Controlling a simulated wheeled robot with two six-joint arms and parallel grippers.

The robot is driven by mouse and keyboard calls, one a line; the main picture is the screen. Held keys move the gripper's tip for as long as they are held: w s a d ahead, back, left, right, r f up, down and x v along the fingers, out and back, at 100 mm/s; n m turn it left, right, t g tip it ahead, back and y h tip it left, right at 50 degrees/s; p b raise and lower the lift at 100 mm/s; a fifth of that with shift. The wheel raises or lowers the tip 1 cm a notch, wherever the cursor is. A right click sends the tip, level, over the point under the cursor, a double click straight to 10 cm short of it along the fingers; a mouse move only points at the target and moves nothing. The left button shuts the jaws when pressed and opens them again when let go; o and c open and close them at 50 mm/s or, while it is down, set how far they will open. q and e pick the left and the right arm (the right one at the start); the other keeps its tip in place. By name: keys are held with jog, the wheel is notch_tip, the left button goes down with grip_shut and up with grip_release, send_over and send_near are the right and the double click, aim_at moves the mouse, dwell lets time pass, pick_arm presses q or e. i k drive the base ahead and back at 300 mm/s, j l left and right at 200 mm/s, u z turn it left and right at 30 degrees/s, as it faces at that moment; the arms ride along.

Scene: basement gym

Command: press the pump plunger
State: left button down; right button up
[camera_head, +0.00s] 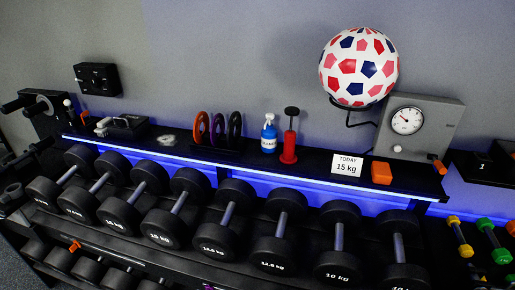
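The pump (289,147) stands upright on the black shelf on top of the dumbbell rack, right of the picture's middle. It has a red body on a wider red foot. Its plunger (292,112) has a dark knob that stands above the red body on a short stem, so it looks raised. Nothing touches it. Neither of my grippers is in the head view.
A blue bottle (269,134) stands close left of the pump. Right are a "TODAY 15 kg" card (347,165), an orange block (381,173), a gauge box (420,126) and a ball (359,67) on a holder. Dumbbells (215,233) fill the rack in front.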

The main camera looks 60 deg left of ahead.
aim_at(291, 111)
jog(key=u, duration=1.9)
